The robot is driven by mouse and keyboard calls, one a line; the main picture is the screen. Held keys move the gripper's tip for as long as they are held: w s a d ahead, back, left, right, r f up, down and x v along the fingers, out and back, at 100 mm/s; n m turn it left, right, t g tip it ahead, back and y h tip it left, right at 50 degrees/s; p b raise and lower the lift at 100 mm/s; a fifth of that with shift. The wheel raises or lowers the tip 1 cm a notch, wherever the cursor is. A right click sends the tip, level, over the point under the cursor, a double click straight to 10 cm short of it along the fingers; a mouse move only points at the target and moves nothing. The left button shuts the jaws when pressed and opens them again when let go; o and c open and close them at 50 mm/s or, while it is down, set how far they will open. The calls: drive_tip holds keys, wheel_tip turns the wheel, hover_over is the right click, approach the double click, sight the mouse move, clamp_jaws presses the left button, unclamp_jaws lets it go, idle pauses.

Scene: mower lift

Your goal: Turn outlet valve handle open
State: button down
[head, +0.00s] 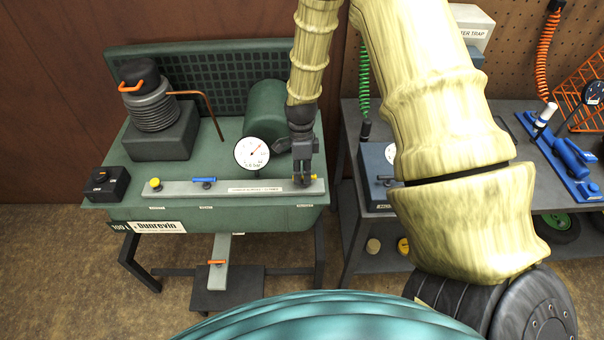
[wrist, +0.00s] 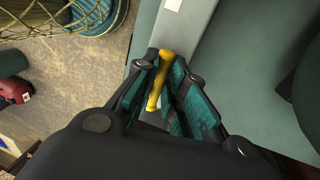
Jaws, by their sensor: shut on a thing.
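The green compressor (head: 265,115) stands at the left with a grey manifold bar (head: 235,190) along its front. A yellow valve handle (head: 314,177) sits at the right end of the bar; I take it as the outlet valve handle, though its small label is unreadable. My gripper (head: 302,180) points down at that end. In the wrist view, my gripper (wrist: 165,72) is shut on the yellow handle (wrist: 158,82), which lies between its teal-padded fingers. The fingers hide part of the handle and the valve body below it.
A pressure gauge (head: 252,153) stands just left of my gripper. A blue handle (head: 204,181) and a yellow knob (head: 155,184) are farther left on the bar. An orange handle (head: 216,262) is below. A grey bench (head: 350,190) stands close on the right.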

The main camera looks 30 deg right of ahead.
drive_tip(key=n, duration=0.4)
drive_tip(key=shift+s+a+h, duration=0.1)
drive_tip(key=shift+h, duration=0.3)
drive_tip(key=n, duration=0.4)
drive_tip(key=shift+s+n+h, duration=0.15)
drive_tip(key=shift+n+h, duration=0.25)
drive_tip(key=n, duration=0.4)
drive_tip(key=shift+s+n+h+b, duration=0.2)
drive_tip(key=shift+n+h+b, duration=0.1)
drive_tip(key=shift+h+b, duration=0.1)
drive_tip(key=shift+s+n+t, duration=0.15)
drive_tip(key=shift+n+t, duration=0.25)
drive_tip(key=shift+n, duration=1.5)
drive_tip(key=c, duration=1.5)
unclamp_jaws()
drive_tip(key=shift+r, duration=0.15)
